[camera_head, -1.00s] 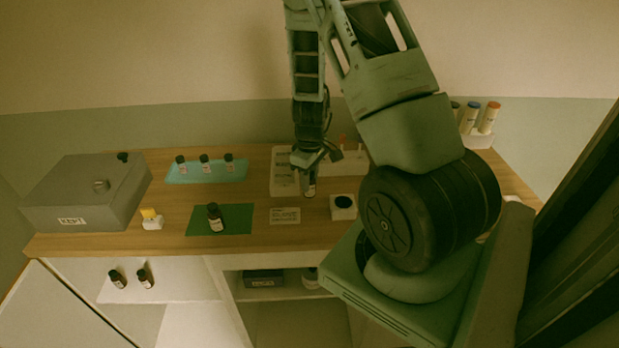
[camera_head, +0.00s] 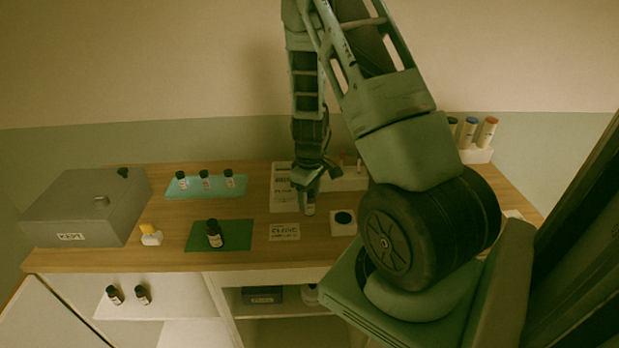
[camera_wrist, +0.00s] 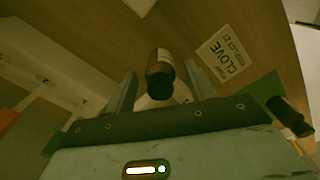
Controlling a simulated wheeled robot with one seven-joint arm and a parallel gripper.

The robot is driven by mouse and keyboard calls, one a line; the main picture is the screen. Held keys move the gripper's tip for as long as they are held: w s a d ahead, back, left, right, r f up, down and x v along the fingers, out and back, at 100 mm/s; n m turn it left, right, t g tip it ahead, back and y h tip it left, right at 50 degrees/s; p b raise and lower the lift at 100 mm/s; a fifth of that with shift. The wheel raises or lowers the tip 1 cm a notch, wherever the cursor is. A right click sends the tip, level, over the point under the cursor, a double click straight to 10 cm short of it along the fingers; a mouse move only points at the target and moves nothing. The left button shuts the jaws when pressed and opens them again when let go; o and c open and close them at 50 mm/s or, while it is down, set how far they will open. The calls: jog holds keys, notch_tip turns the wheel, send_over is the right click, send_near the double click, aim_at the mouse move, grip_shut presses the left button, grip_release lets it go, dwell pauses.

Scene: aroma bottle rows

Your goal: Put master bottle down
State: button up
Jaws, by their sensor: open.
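A small dark bottle with a black cap and pale label (camera_wrist: 160,75) stands between the two fingers of my gripper (camera_wrist: 155,92) in the wrist view. The fingers are apart, with a visible gap on at least one side of the bottle. In the head view my gripper (camera_head: 309,188) is low over the table, with the bottle's pale lower part (camera_head: 309,208) showing beneath it. A larger dark bottle (camera_head: 214,236) stands upright on a green mat (camera_head: 240,232) to the left. The frames do not settle which of these is the master bottle.
A CLOVE card (camera_head: 284,232) lies in front of my gripper. A white block with a dark round top (camera_head: 343,220) is to its right, and a white rack (camera_head: 283,200) behind. Three small bottles stand on a teal mat (camera_head: 207,191). A grey box (camera_head: 75,215) fills the left end.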

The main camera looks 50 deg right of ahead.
notch_tip(320, 180, up, 12)
jog(key=b, duration=0.2)
jog(key=shift+f, duration=0.15)
